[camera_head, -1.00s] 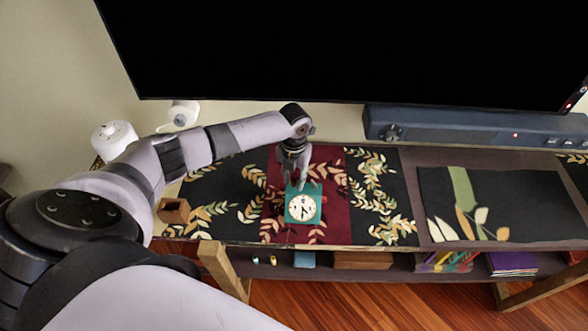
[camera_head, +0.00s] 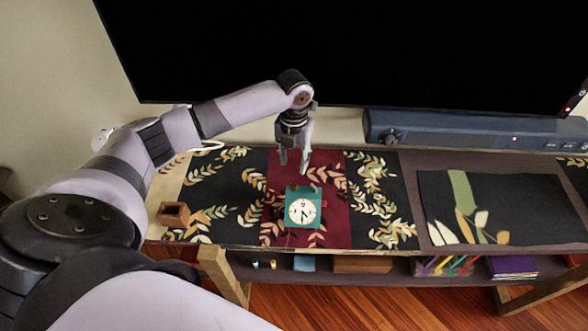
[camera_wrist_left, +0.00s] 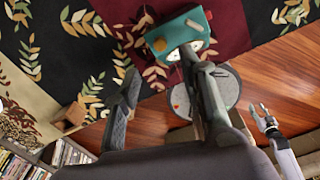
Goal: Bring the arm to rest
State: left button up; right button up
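My left gripper (camera_head: 294,162) hangs over the dark red runner, above and behind the teal clock (camera_head: 303,207). Its fingers are apart with nothing between them. The clock stands on the runner with its white face showing, and the gripper is clear of it. In the left wrist view the two fingers (camera_wrist_left: 160,85) are spread, and the teal clock (camera_wrist_left: 178,32) lies beyond them, partly covered by one finger. My right gripper (camera_wrist_left: 264,117) shows small at the right of the wrist view; its opening is too small to judge.
A small wooden box (camera_head: 173,213) sits at the left of the table. A black screen (camera_head: 340,50) and a dark soundbar (camera_head: 470,130) stand behind. A leaf-patterned mat (camera_head: 500,205) lies flat at right. Books (camera_head: 512,266) fill part of the lower shelf.

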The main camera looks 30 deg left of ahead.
pick_arm(q)
jog(key=shift+r, duration=1)
